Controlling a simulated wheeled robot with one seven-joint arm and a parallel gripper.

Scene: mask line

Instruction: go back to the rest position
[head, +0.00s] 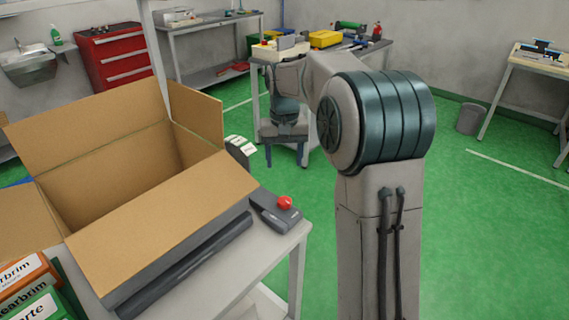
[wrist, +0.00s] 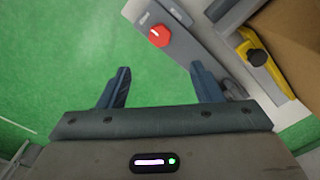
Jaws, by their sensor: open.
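My gripper (head: 284,160) hangs from my raised arm in the middle of the head view, pointing down over the green floor, to the right of the table. In the wrist view my gripper (wrist: 160,85) shows two dark fingers spread apart with nothing between them. Below the fingers are green floor and the pale edge of the table. No object touches the fingers that I can see.
An open cardboard box (head: 120,165) stands on the table (head: 255,265) at left, next to a grey box with a red button (head: 284,202). Small boxes (head: 40,295) sit at lower left. A workbench (head: 385,48) stands behind my gripper.

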